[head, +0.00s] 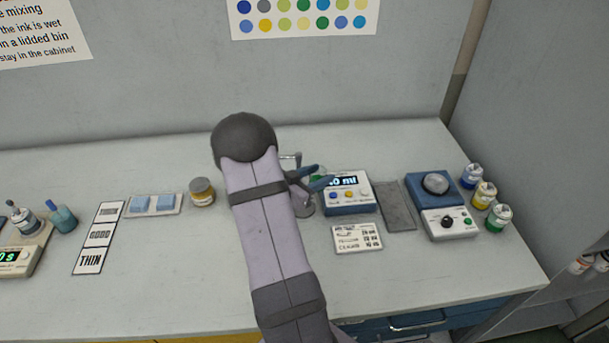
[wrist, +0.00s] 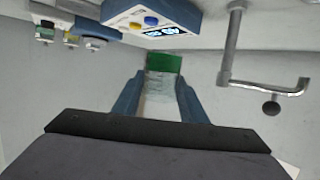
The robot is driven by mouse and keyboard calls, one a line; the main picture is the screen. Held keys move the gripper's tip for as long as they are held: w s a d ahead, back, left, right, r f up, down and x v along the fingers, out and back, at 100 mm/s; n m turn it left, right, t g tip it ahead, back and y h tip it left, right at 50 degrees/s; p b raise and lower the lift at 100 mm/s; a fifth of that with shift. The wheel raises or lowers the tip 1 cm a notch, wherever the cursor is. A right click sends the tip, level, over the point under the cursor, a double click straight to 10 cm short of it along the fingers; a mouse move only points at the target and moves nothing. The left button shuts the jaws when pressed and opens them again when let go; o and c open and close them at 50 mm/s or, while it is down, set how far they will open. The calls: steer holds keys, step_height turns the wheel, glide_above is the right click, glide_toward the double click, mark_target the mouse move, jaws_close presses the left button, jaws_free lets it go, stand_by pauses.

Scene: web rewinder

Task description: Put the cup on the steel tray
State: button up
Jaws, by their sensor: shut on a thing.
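My gripper (head: 314,181) is at the left side of the blue-and-white device with the display, partly hidden by my arm. In the wrist view its blue fingers (wrist: 162,92) are shut on a clear cup (wrist: 160,84) with a green band at its far end. I cannot tell if the green is liquid or part of the cup. In the head view only a bit of green (head: 318,172) shows behind the fingers. The steel tray (head: 397,206), a flat grey plate, lies bare to the right of the device.
The display device (head: 348,207) stands between my gripper and the tray. A metal stand with a hooked arm (wrist: 262,88) is close beside the gripper. A blue machine with a round top (head: 432,190) and several small ink pots (head: 484,194) stand right of the tray. A printed card (head: 357,238) lies in front.

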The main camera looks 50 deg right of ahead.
steer(key=s+d+g, duration=0.1)
steer(key=s, duration=0.2)
steer(key=s+d+m+g, duration=0.1)
steer(key=s+d, duration=0.1)
steer(key=s, duration=0.1)
steer(key=s+d+f+m+g+b, duration=0.1)
steer(key=s+d, duration=0.1)
steer(key=s, duration=0.1)
steer(key=shift+s+d+f+y, duration=0.1)
steer(key=shift+s+y, duration=0.2)
steer(key=shift+s, duration=0.05)
steer(key=s+d, duration=0.3)
steer(key=s, duration=0.3)
steer(key=s+d+f+m+g+b, duration=0.1)
steer(key=s+d, duration=0.3)
steer(key=s, duration=0.3)
steer(key=shift+f, duration=0.3)
steer(key=shift+f+b, duration=2.7)
steer(key=shift+f, duration=0.4)
steer(key=shift+f+b, duration=0.3)
steer(key=shift+f, duration=0.1)
steer(key=o, duration=1.1)
steer(key=shift+o, duration=0.8)
